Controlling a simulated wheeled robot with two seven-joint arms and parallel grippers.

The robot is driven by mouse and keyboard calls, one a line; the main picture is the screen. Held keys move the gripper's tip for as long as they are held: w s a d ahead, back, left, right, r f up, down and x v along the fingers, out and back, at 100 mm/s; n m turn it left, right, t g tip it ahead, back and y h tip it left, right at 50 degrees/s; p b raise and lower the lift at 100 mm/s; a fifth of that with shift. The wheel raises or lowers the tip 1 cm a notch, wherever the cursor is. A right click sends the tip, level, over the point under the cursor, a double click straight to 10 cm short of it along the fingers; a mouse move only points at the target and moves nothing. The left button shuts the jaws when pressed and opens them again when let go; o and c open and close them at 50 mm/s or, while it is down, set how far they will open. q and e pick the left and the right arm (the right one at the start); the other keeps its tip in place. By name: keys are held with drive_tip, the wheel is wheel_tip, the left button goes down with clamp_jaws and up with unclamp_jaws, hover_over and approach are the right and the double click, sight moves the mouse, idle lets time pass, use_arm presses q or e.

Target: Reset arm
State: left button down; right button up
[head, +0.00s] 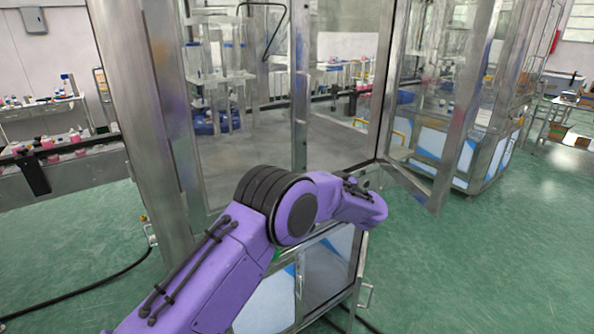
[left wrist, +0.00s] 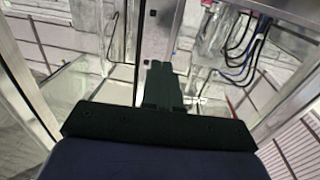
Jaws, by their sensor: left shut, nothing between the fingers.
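My left arm (head: 240,245) is purple and reaches from the bottom left to the middle of the head view, in front of the glass-walled machine. Its far end is at the machine's opening, and the gripper is hidden behind the arm there. In the left wrist view my left gripper (left wrist: 164,68) is dark, with its fingers together and nothing between them. It points toward the inside of the machine, where metal frames and hanging cables (left wrist: 240,55) show. My right gripper is in neither view.
A metal post (head: 150,110) stands close to the left of my arm. A glass door (head: 430,170) stands open on the right. A conveyor with pink-filled bottles (head: 60,145) is at the left.

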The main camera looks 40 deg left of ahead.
use_arm(q)
drive_tip(key=v, duration=0.2)
drive_tip(key=b+v, duration=0.1)
drive_tip(key=v, duration=0.1)
drive_tip(key=shift+w+d+f, duration=0.1)
drive_tip(key=shift+w+f, duration=0.05)
drive_tip(key=shift+f, duration=0.1)
